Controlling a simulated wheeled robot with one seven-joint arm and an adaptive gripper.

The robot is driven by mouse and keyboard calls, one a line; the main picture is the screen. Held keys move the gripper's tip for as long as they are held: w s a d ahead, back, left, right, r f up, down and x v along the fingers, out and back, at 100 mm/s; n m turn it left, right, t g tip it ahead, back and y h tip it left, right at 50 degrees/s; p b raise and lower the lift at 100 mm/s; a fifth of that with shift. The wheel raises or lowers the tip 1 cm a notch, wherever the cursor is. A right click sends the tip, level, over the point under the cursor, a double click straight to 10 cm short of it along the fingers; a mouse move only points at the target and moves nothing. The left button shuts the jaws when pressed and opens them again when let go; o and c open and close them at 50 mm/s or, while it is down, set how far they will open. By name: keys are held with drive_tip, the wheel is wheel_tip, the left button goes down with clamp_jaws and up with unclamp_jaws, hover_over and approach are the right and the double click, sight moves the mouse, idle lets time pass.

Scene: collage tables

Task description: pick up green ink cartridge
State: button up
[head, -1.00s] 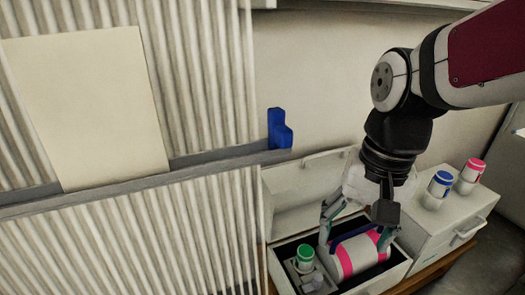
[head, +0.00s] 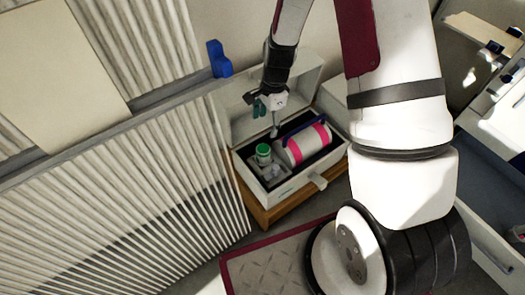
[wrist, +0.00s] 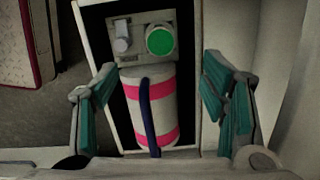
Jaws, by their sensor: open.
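The green ink cartridge (head: 263,152), white with a green cap, stands upright in a grey holder at the left end of the open box (head: 290,190). Its round green top also shows in the wrist view (wrist: 160,40), at the top centre. My gripper (head: 268,114) is above the box, near its raised lid, apart from the cartridge. In the wrist view my gripper (wrist: 160,76) is open and empty, its teal-padded fingers spread wide. The white canister with pink bands (wrist: 152,108) lies below and between them.
A blue handle (head: 293,130) lies along the canister, right of the cartridge. A grey switch-like part (wrist: 122,38) sits beside the cartridge. The box stands on a wooden base (head: 268,214). A ribbed panel (head: 120,200) fills the left. My arm covers the area right of the box.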

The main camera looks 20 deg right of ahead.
sight(264, 148)
drive_tip(key=shift+m, duration=0.4)
drive_tip(key=f, duration=0.3)
drive_tip(key=f+b, duration=0.1)
drive_tip(key=f, duration=0.3)
drive_tip(key=f+b, duration=0.1)
drive_tip(key=f, duration=0.3)
drive_tip(key=shift+w+a, duration=0.3)
drive_tip(key=shift+a, duration=0.05)
drive_tip(key=shift+s+a+f+b, duration=0.15)
drive_tip(key=shift+f+b, duration=0.4)
drive_tip(key=shift+f, duration=0.8)
drive_tip(key=shift+s+f+b, duration=0.1)
drive_tip(key=shift+f+b, duration=0.4)
drive_tip(key=shift+f, duration=0.8)
drive_tip(key=shift+r, duration=0.1)
drive_tip(key=c, duration=1.3)
